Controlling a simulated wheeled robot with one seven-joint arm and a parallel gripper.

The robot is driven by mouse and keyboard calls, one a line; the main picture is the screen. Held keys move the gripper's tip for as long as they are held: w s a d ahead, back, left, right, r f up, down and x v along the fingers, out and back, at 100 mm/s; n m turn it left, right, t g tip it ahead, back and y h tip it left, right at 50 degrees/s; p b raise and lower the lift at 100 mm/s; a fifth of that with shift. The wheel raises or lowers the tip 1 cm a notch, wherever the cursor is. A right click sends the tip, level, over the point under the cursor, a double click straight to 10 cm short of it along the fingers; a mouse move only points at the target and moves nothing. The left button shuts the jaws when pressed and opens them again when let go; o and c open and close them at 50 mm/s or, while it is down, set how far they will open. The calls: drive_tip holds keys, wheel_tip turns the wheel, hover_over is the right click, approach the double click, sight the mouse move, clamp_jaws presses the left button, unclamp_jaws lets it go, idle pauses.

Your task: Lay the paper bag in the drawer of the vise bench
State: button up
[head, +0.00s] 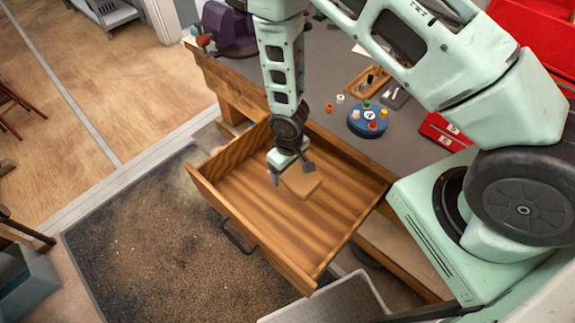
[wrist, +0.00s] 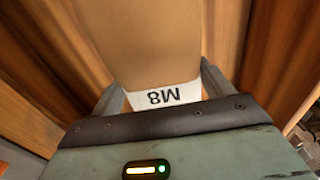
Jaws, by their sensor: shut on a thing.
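The vise bench (head: 320,70) has its wooden drawer (head: 245,185) pulled open. The drawer looks otherwise empty inside. My gripper (head: 290,172) is over the drawer and shut on a brown paper bag (head: 302,183). In the wrist view the paper bag (wrist: 150,40) sits between the two fingers, with a white label reading M8 near the jaws. The drawer's wood shows on both sides of it. I cannot tell whether the bag touches the drawer floor.
A purple vise (head: 232,30) stands at the bench's far left. A blue round holder (head: 367,122) with coloured caps, a wooden tray (head: 366,82) and a red box (head: 445,132) are on the bench top. A dark mat (head: 150,240) lies before the drawer.

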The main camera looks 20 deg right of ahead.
drive_tip(key=shift+f+b, duration=3.55)
drive_tip(key=shift+f, duration=1.5)
drive_tip(key=o, duration=1)
drive_tip(key=shift+r, duration=0.1)
wheel_tip(320, 180, up, 17)
drive_tip(key=shift+s+r+b, duration=0.15)
drive_tip(key=shift+b, duration=0.95)
